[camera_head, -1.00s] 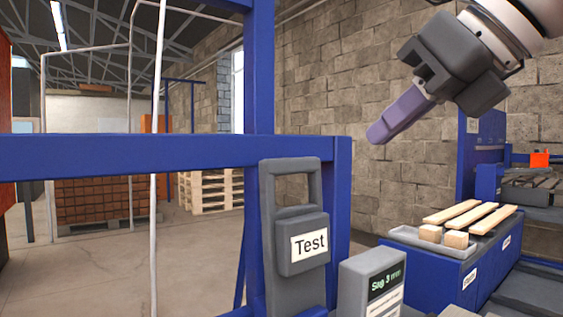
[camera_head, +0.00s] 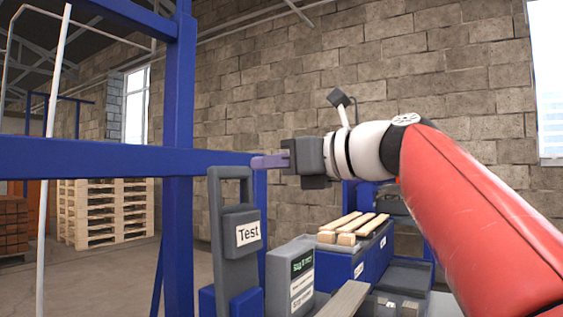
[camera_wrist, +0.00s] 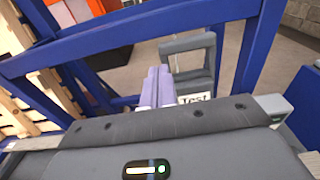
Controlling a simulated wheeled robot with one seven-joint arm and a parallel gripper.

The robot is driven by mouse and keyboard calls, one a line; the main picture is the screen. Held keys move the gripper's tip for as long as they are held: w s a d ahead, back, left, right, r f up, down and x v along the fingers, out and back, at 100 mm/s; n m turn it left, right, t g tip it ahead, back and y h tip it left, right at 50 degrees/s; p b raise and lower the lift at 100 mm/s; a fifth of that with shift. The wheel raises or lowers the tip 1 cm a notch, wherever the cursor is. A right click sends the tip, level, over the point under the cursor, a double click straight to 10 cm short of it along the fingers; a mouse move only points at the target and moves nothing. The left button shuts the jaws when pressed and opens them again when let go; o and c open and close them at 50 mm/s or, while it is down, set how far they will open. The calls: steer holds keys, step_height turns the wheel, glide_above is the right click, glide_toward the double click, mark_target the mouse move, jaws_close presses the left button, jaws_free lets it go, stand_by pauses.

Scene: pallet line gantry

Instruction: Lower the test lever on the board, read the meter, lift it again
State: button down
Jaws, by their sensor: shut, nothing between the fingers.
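The grey test lever (camera_head: 237,260) stands upright with an open loop handle (camera_head: 213,205) at its top and a "Test" label on a block. In the wrist view the loop handle (camera_wrist: 209,62) and part of the label show just beyond my fingers. My gripper (camera_head: 256,161) is shut and empty, pointing left at about the height of the handle's top. In the wrist view my gripper (camera_wrist: 158,70) has its fingers together, beside the loop; I cannot tell whether they touch it. The grey meter (camera_head: 277,289) has a dark display with green text, too small to read surely.
A blue frame with a horizontal beam (camera_head: 90,158) and an upright post (camera_head: 179,110) stands behind and left of the lever. Stacked pallets (camera_head: 105,213) stand farther back.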

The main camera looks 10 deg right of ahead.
mark_target(217, 168)
steer(key=x, duration=0.8)
steer(key=shift+p, duration=0.3)
steer(key=shift+r+p+x, duration=0.25)
steer(key=shift+p+x, duration=0.7)
steer(key=shift+p, duration=0.1)
steer(key=shift+s+d+r+p, duration=0.1)
steer(key=shift+p, duration=0.25)
